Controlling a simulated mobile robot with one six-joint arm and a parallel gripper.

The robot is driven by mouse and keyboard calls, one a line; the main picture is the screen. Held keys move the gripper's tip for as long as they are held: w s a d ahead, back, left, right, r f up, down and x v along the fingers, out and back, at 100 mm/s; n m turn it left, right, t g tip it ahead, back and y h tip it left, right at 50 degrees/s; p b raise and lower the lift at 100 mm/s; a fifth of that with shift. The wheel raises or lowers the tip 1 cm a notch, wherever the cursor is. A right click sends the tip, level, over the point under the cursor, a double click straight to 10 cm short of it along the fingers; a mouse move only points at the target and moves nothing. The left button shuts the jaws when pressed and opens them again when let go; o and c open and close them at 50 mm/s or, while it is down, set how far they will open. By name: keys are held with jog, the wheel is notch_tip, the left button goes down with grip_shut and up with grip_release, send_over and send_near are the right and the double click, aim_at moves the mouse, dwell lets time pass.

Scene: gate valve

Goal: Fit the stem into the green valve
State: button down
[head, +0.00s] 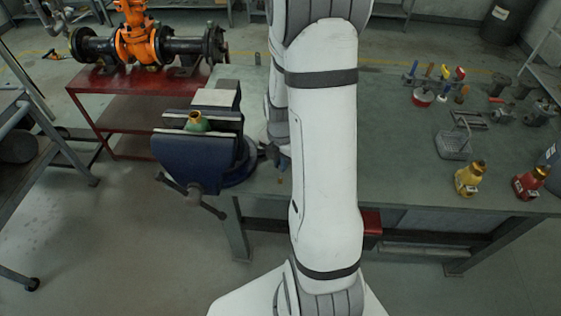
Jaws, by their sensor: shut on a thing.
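The green valve (197,121) is clamped upright in the jaws of the blue vise (190,158), with its opening facing up. My arm fills the middle of the view, and my gripper (271,153) shows only as a dark part low at the arm's left edge, just right of the vise. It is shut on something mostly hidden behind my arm. The stem cannot be made out clearly from here. I see no stem standing in the green valve.
A yellow valve body (468,180) and a red one (529,184) stand on the bench's right part. A red table (125,90) at left carries an orange gate valve (137,38) with black pipes.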

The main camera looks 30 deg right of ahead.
jog(key=shift+r+p, duration=1.65)
jog(key=shift+r, duration=0.95)
